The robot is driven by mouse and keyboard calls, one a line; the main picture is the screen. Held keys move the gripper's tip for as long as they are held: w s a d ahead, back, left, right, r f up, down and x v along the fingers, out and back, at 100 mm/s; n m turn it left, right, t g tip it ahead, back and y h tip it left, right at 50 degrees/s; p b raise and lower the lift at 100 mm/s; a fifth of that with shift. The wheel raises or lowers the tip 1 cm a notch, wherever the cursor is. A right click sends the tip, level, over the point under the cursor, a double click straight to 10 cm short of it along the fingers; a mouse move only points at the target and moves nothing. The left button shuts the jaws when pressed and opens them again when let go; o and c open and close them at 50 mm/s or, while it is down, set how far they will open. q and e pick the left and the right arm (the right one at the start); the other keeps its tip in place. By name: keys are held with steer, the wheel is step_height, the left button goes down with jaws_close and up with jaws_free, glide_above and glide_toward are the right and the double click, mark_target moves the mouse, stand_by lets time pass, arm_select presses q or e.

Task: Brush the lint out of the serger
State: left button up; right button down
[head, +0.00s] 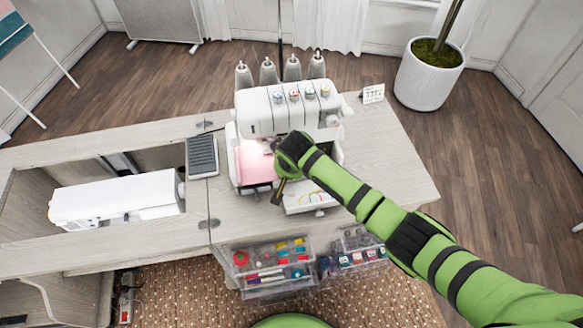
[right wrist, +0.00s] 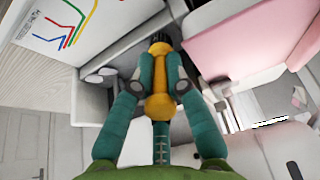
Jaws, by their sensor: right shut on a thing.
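The white serger (head: 262,102) stands on the cabinet top, with several thread cones behind it. Its front cover (head: 309,199) with the coloured threading diagram is folded down; the cover also shows in the right wrist view (right wrist: 60,45). My right gripper (head: 281,180) is in front of the serger's opening, beside the pink-lit part (head: 254,163). In the right wrist view its teal fingers are shut on a yellow-orange brush (right wrist: 159,105). The dark brush tip points into the opening between the cover and the pink part. Lint cannot be made out. My left gripper is not in view.
A white sewing machine (head: 115,198) lies in the cabinet's recess at left. A grey ridged pedal-like pad (head: 202,156) is left of the serger. Clear drawers (head: 272,265) of sewing supplies hang below the front edge. A small card (head: 373,94) stands at back right. The right tabletop is mostly clear.

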steer(key=shift+f, duration=0.45)
stand_by(0.4)
steer(key=shift+r, duration=0.1)
steer(key=shift+w+d+r+p, duration=0.1)
steer(key=shift+d+p, duration=0.15)
steer(key=shift+d, duration=0.25)
steer(key=shift+w+d+r+p, duration=0.1)
steer(key=shift+d+p, duration=0.1)
steer(key=shift+d, duration=0.25)
steer(key=shift+f, duration=0.1)
steer(key=shift+d, duration=0.2)
steer(key=shift+w+d+p, duration=0.2)
steer(key=shift+d+p, duration=0.2)
steer(key=shift+d, duration=0.5)
steer(key=shift+d, duration=0.1)
steer(key=shift+w+d+f+p, duration=0.1)
steer(key=shift+w+d+p, duration=0.05)
steer(key=shift+d, duration=0.35)
steer(key=shift+w+d+p, duration=0.1)
steer(key=shift+d+p, duration=0.05)
steer(key=shift+d, duration=0.3)
